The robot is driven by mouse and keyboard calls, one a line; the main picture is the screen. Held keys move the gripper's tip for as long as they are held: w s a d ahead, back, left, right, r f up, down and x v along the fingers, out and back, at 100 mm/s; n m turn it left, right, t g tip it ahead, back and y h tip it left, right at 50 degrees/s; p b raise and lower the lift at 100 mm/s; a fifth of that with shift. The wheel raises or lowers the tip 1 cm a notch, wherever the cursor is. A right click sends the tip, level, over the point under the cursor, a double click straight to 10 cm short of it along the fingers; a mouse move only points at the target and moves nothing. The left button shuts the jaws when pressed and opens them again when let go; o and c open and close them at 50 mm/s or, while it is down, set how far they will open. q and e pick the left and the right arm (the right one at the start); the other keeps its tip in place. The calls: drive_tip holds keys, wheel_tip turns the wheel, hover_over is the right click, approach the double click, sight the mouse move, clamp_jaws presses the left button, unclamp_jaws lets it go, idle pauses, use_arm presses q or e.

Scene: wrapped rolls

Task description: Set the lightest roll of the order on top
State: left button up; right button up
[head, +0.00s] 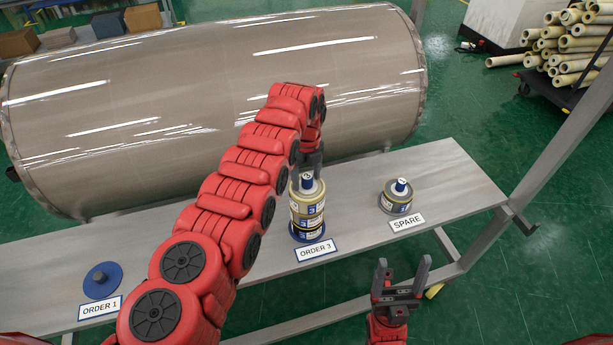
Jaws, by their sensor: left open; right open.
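A stack of wrapped rolls (307,209) with yellowish bands and blue-and-white labels stands upright on a blue base behind the ORDER 3 sign (316,249). A blue-and-white piece sticks up at its top. My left gripper (312,165) is at the top of this stack, just behind it; it is open, and its fingers are partly hidden. A low grey roll (397,197) with a similar label and blue-and-white top stands behind the SPARE sign (407,222). A blue disc (103,280) with a grey stub lies behind the ORDER 1 sign (100,307) without rolls. My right gripper (401,283) is open and empty, in front of the bench.
A large wrapped cylinder (200,110) lies behind the bench. A slanting grey post (560,135) rises at the right. The bench is clear right of SPARE.

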use_arm(q)
drive_tip(key=shift+r, duration=0.1)
wheel_tip(320, 180, up, 8)
drive_tip(key=shift+d+b, duration=0.15)
drive_tip(key=shift+b, duration=0.8)
wheel_tip(320, 180, up, 9)
drive_tip(key=p, duration=0.8)
drive_tip(key=shift+p, duration=0.35)
drive_tip(key=shift+a+r, duration=0.1)
drive_tip(key=shift+a, duration=0.1)
